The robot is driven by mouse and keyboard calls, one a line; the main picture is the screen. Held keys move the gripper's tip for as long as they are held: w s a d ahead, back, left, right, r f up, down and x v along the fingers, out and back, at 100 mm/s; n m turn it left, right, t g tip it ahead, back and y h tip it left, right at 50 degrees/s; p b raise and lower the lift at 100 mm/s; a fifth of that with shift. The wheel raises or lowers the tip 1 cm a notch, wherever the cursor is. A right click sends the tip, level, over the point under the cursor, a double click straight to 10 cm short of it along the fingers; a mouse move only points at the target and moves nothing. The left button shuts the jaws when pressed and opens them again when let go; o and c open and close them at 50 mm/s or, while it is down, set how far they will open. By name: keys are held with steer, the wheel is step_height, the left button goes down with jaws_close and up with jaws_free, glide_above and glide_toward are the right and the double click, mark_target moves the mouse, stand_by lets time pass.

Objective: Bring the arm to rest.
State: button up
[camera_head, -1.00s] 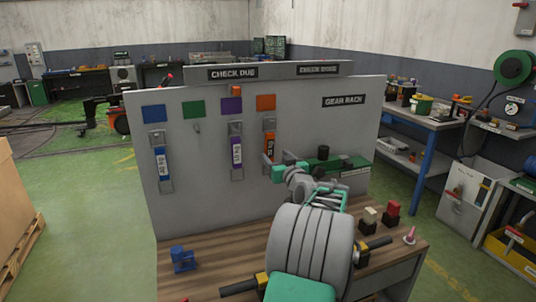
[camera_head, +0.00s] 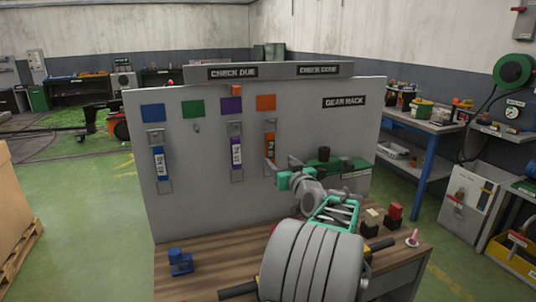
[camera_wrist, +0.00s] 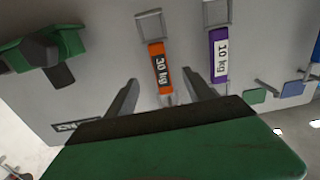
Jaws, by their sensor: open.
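My gripper (camera_head: 275,170) is at the grey board (camera_head: 215,210), just in front of the lower part of the orange tag (camera_head: 269,146). In the wrist view its two fingers (camera_wrist: 162,97) are spread apart with nothing between their tips. The orange tag (camera_wrist: 162,68), marked 30 kg, hangs from a metal holder beyond the fingertips; I see no contact. The purple tag (camera_wrist: 219,55), marked 10 kg, hangs beside it. My arm reaches from the bottom of the head view up to the board.
A blue tag (camera_head: 161,163) hangs at the left under a blue square. A green shelf (camera_head: 340,165) juts from the board right of my gripper. The wooden bench (camera_head: 215,265) carries a blue block (camera_head: 180,262) and small items at right. Its left middle is clear.

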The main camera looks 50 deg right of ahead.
steer(key=w+a+f+n+g+y+p, duration=0.15)
steer(key=w+a, duration=0.25)
steer(key=a, duration=0.6)
steer(key=w+a+f+n+g+y+p, duration=0.1)
steer(key=w+a+f+y, duration=0.15)
steer(key=a, duration=0.65)
steer(key=w+a+f+n+g+y+p, duration=0.1)
steer(key=w+a+f+n+g+y, duration=0.2)
steer(key=a, duration=0.7)
steer(key=s+a+f+g+y+p, duration=0.15)
steer(key=s+a, duration=0.25)
steer(key=a, duration=0.9)
steer(key=s+a+f+g, duration=0.2)
steer(key=s+a, duration=0.3)
steer(key=s, duration=0.2)
steer(key=s+a+f+g+p, duration=0.1)
steer(key=s+a+f+g, duration=0.2)
steer(key=s+a, duration=0.3)
steer(key=shift+s+f+n+y, duration=0.35)
steer(key=shift+s+n, duration=0.1)
steer(key=shift+s, duration=0.7)
steer(key=shift+a+r, duration=0.1)
steer(key=shift+c, duration=0.3)
